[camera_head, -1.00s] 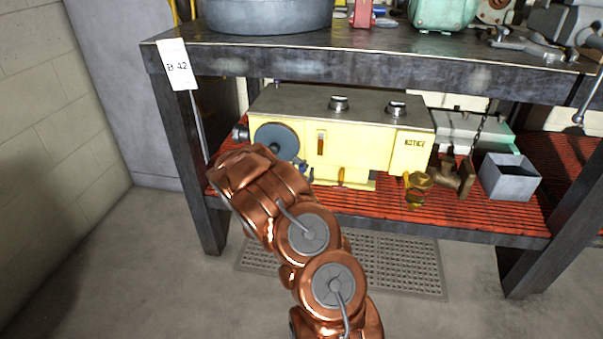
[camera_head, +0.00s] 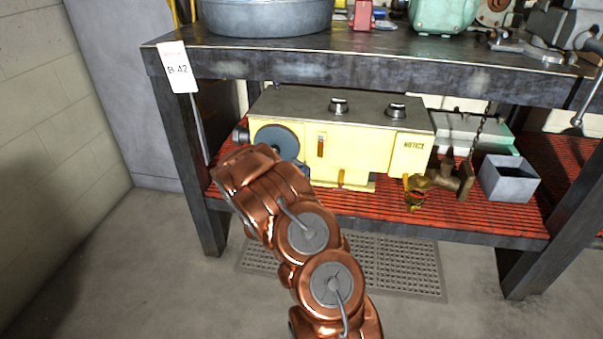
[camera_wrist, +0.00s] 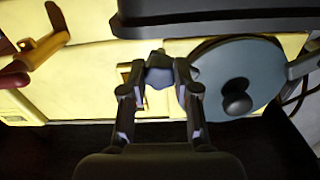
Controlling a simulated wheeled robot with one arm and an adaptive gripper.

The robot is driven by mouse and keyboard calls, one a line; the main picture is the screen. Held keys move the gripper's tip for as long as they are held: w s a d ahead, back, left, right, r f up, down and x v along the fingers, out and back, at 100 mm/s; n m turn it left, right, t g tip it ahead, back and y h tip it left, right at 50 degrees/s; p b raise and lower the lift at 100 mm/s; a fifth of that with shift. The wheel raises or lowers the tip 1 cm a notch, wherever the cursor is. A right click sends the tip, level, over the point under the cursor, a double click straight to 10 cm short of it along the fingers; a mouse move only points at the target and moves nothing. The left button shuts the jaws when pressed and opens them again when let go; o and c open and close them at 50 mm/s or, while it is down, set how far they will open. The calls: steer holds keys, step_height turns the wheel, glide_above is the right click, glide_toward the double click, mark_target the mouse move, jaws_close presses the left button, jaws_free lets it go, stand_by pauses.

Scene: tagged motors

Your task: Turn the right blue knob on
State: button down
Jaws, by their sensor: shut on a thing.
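The yellow machine (camera_head: 345,145) stands on the red lower shelf in the head view. A blue-grey disc (camera_head: 277,139) is on its front at the left. In the wrist view the machine appears upside down, with the disc (camera_wrist: 225,70) at the right, bearing a dark round handle (camera_wrist: 236,97). A small dark blue knob (camera_wrist: 160,76) sits beside the disc, between the fingertips of my gripper (camera_wrist: 156,88). The gripper is shut on this knob. In the head view my copper arm hides the gripper and most of the knob.
Two black-and-silver dials (camera_head: 338,106) (camera_head: 396,111) are on the machine's top. A brass fitting (camera_head: 450,178) and a grey open box (camera_head: 508,178) stand to its right. The upper bench (camera_head: 350,68) overhangs the shelf.

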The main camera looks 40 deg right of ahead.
steer(key=c, duration=0.8)
jaws_free()
steer(key=shift+c, duration=0.2)
steer(key=shift+a, duration=0.1)
steer(key=v, duration=1.2)
stand_by(0.5)
